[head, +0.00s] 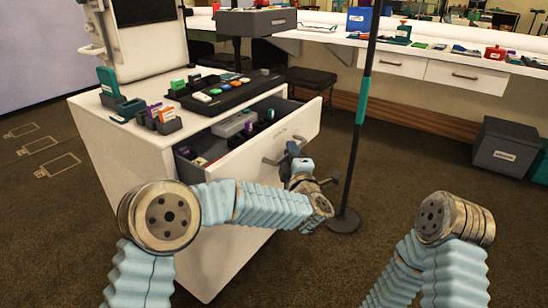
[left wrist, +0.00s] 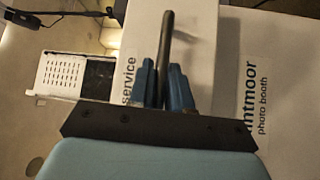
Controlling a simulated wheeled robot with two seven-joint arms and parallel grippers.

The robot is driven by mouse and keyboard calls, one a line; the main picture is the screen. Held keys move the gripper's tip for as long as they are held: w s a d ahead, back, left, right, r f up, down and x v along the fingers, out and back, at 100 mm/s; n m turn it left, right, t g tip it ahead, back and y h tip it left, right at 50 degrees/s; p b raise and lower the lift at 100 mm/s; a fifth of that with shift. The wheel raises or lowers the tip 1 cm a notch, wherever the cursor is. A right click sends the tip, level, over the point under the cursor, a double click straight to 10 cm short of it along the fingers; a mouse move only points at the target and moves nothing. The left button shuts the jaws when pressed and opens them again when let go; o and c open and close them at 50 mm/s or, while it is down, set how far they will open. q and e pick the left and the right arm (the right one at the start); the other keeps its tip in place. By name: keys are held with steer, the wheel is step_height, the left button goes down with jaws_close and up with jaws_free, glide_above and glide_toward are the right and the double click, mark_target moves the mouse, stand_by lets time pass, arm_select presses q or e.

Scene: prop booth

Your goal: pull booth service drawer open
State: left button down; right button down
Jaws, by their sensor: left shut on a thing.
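The white service drawer (head: 262,143) of the booth stands pulled out from the cabinet, with its inside showing from above. Its front carries a dark bar handle (left wrist: 167,40), and the word "service" shows beside it in the left wrist view. My left gripper (left wrist: 166,88) is shut on this handle, with its blue fingers on either side of the bar. In the head view the left gripper (head: 293,158) is at the drawer front and partly hides the handle. My right arm shows at the lower right, but its gripper is out of view.
Inside the drawer are a grey box (head: 234,124) and several small coloured items. The white cabinet (head: 130,150) carries a button panel (head: 223,90) and small holders. A dark pole (head: 362,110) on a round base stands right of the drawer. A grey bin (head: 507,146) stands further right.

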arm_select(q)
steer(key=s+d+b, duration=0.3)
steer(key=s+d, duration=0.5)
steer(key=d, duration=0.3)
steer(key=shift+d+b, duration=0.15)
steer(key=shift+b, duration=0.25)
steer(key=shift+s+f, duration=0.1)
steer(key=c, duration=1.2)
jaws_free()
